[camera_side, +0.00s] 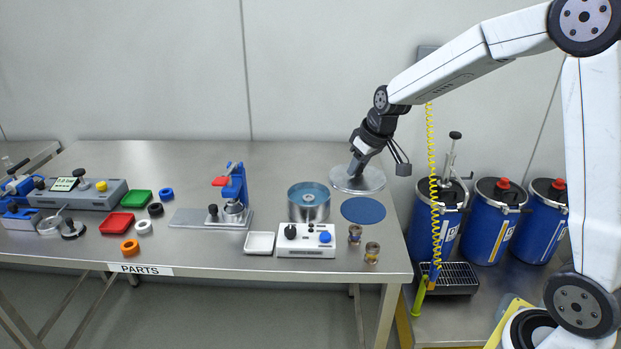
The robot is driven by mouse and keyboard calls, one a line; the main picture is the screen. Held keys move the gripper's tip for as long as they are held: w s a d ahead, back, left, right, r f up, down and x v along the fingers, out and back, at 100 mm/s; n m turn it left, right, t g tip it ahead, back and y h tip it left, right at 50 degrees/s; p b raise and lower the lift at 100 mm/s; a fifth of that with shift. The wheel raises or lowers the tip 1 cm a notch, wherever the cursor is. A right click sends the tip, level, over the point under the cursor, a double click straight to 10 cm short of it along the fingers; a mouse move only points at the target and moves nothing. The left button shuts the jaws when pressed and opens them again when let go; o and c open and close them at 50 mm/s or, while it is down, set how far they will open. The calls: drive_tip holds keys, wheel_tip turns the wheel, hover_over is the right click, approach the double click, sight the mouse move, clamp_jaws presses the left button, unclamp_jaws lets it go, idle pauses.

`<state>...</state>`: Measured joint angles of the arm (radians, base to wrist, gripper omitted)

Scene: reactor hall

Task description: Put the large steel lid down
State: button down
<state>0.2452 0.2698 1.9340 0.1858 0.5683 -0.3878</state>
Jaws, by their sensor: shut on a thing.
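The large steel lid (372,181) is a flat round silver disc near the right end of the steel table. My gripper (357,170) is shut on it from above, and the fingers partly hide its middle. The lid looks roughly level; I cannot tell whether it touches the table or hangs just above it. A round blue mat (363,210) lies just in front of the lid. An open steel pot (308,211) with a blue inside stands to the left of the mat.
A blue press (235,190) stands left of the pot. Blue drums (488,232) stand beyond the right edge. The back of the table is clear.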

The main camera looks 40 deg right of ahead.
drive_tip(key=s+d+f, duration=0.4)
drive_tip(key=s+d, duration=0.3)
drive_tip(key=s, duration=0.1)
drive_tip(key=w+d+f, duration=0.1)
drive_tip(key=w+f, duration=0.1)
drive_tip(key=w, duration=0.2)
drive_tip(key=w+d+f, duration=0.1)
drive_tip(key=w+f, duration=0.2)
drive_tip(key=w, duration=0.1)
drive_tip(key=w+d+f, duration=0.1)
drive_tip(key=w+f, duration=0.2)
drive_tip(key=w, duration=0.1)
drive_tip(key=shift+d, duration=0.25)
drive_tip(key=shift+w+d+f, duration=0.2)
drive_tip(key=shift+w+f, duration=0.35)
drive_tip(key=shift+f, duration=0.15)
drive_tip(key=shift+w+d+f, duration=0.1)
drive_tip(key=shift+w+f, duration=0.15)
drive_tip(key=shift+f, duration=1.6)
drive_tip(key=shift+f, duration=0.1)
